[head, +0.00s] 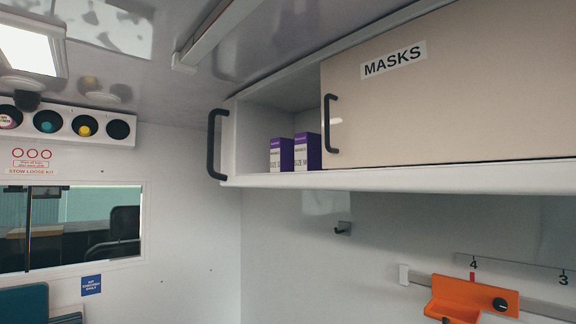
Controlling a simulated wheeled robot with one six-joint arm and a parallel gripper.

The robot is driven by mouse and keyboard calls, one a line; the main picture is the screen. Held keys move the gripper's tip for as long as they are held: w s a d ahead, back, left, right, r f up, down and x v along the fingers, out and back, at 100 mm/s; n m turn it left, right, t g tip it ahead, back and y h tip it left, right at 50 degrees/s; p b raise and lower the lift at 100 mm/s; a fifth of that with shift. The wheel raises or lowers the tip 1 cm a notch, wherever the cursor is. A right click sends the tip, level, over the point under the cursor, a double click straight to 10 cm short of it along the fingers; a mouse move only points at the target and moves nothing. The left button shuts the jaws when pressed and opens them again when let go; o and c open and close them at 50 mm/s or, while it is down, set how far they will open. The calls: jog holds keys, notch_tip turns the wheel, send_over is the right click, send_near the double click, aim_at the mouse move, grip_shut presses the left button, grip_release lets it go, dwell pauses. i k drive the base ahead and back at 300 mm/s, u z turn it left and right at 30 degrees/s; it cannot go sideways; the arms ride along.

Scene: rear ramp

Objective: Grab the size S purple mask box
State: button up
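A purple and white box marked "SIZE S" (281,154) stands upright in the open left part of the overhead cabinet (400,179). A second purple and white box (307,152), whose label appears to read "SIZE M", stands close to its right. The cabinet's sliding door (440,100), labelled "MASKS", covers the right part of the shelf and hides what is behind it. My gripper is not in view.
Black handles stand at the cabinet's left end (212,145) and on the door (329,124). A ceiling rail (215,32) runs above. Below are a small wall hook (343,229) and an orange holder (470,298). A window (80,225) is at left.

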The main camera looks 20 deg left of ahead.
aim_at(282, 150)
jog(key=u, duration=0.1)
jog(key=i, duration=0.2)
jog(key=u, duration=0.95)
jog(key=i, duration=1.4)
jog(key=u, duration=1.1)
